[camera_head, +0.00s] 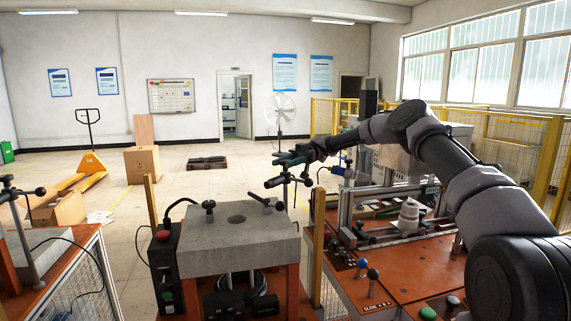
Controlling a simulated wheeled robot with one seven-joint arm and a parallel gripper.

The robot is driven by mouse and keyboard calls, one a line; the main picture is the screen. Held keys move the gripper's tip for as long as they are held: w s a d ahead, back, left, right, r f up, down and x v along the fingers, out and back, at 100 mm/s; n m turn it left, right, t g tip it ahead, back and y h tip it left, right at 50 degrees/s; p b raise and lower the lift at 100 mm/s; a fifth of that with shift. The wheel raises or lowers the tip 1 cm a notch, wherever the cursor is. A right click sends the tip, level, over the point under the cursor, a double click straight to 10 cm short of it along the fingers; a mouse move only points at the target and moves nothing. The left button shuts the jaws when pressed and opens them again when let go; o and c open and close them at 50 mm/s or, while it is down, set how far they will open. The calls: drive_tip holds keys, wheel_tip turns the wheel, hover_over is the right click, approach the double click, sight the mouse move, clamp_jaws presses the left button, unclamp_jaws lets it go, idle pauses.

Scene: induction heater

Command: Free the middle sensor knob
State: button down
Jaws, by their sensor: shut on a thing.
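My gripper (282,160) reaches in from the right at the end of my grey and black arm. It is shut at the top of a thin upright stand behind the grey block, on what looks like a dark knob. The fingers hide most of that knob, and I cannot tell for sure that it is the middle sensor knob. Just below is a dark bar handle (274,182). Two other dark knobs show: one on a short post (208,205) on the block, and a tilted one (265,202) at its right rear edge.
The grey block (240,240) with a round hole stands on an orange bench. A black control box (165,265) with red and green buttons is at its left. An orange machine table (385,285) with small knobs lies under my arm. Yellow posts flank the block.

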sight(285, 161)
drive_tip(key=shift+r+n+h, duration=0.1)
drive_tip(key=shift+n+h, duration=0.2)
drive_tip(key=shift+h, duration=0.1)
drive_tip(key=shift+c, duration=2.2)
unclamp_jaws()
wheel_tip(285, 161, up, 10)
drive_tip(key=shift+f, duration=0.1)
